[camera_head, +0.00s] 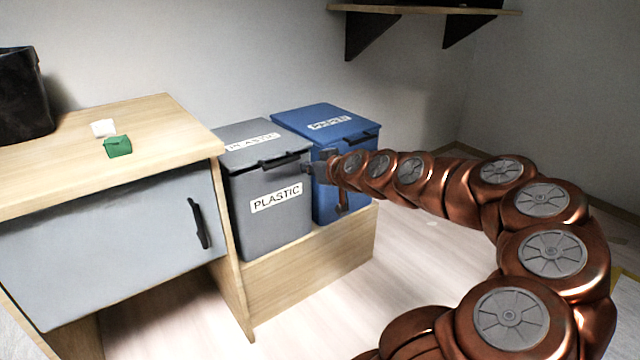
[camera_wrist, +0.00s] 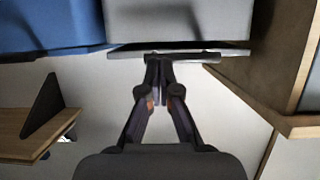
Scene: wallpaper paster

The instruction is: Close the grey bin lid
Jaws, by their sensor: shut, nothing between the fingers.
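The grey bin (camera_head: 268,222) stands in a wooden stand and carries a PLASTIC label. Its grey lid (camera_head: 243,132) lies flat over the top, with a dark handle on the front edge; I cannot tell whether a small gap is left. My gripper (camera_head: 312,168) is at the right front of the grey bin, near the handle and in front of the blue bin. In the wrist view, my gripper (camera_wrist: 160,72) is shut and empty, its fingertips close to the lid's edge (camera_wrist: 130,51); contact is unclear.
The blue bin (camera_head: 338,122) with its lid down stands right of the grey bin, partly hidden by my arm. A wooden-topped cabinet (camera_head: 60,150) stands at left, holding a green block (camera_head: 118,147), a white block (camera_head: 103,128) and a black container (camera_head: 22,95). A shelf (camera_head: 425,10) hangs above.

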